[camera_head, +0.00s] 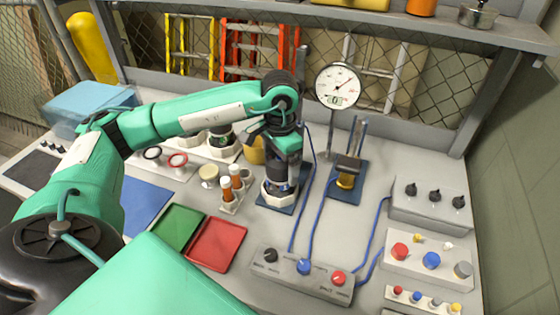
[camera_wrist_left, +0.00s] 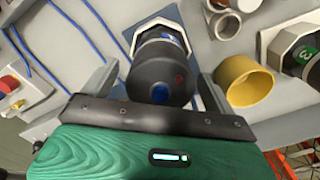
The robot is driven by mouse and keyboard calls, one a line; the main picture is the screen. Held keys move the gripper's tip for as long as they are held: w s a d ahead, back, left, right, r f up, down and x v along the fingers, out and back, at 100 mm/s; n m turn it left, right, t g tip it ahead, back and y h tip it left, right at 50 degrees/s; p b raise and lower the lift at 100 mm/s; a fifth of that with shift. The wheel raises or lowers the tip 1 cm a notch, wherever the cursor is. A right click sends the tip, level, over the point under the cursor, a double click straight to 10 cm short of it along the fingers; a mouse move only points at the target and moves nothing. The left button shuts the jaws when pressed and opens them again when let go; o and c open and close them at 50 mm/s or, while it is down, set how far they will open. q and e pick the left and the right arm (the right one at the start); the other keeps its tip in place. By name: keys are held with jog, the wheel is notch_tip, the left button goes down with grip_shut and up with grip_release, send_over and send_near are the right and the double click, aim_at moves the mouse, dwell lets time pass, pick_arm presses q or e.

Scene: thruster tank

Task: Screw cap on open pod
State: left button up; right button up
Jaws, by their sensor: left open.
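My left gripper (camera_head: 284,150) points down over a dark pod in a pale faceted holder (camera_head: 279,193) on a blue mat. In the left wrist view, the black cylindrical pod (camera_wrist_left: 160,75) with a blue centre spot on its end stands between the two spread fingers (camera_wrist_left: 158,84). The fingers are open, with gaps visible beside the pod. I cannot tell whether its end is a fitted cap. Another dark pod marked 3 (camera_wrist_left: 304,60) sits in a white holder at the right of the wrist view. My right gripper is not in view.
A yellow cup (camera_wrist_left: 247,80) stands beside the pods. Orange vials (camera_head: 230,185), a red tray (camera_head: 217,244) and a green tray (camera_head: 177,228) lie left of the holder. Blue cables, a control box (camera_head: 300,275) and a dial gauge (camera_head: 338,84) are to the right.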

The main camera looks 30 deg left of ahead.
pick_arm(q)
jog(key=shift+r, duration=0.2)
notch_tip(320, 180, up, 11)
jog(key=shift+r+b, duration=0.2)
jog(key=shift+b, duration=0.55)
jog(key=f+n+p, duration=0.2)
jog(key=f+n, duration=0.1)
jog(key=n, duration=0.4)
jog(key=f+n+p, duration=0.3)
jog(key=f+n, duration=0.1)
jog(key=n, duration=0.3)
jog(key=f+n+p, duration=0.2)
jog(key=f+n, duration=0.1)
jog(key=n, duration=0.4)
jog(key=shift+a+f+n+p, duration=0.3)
jog(key=shift+f, duration=0.65)
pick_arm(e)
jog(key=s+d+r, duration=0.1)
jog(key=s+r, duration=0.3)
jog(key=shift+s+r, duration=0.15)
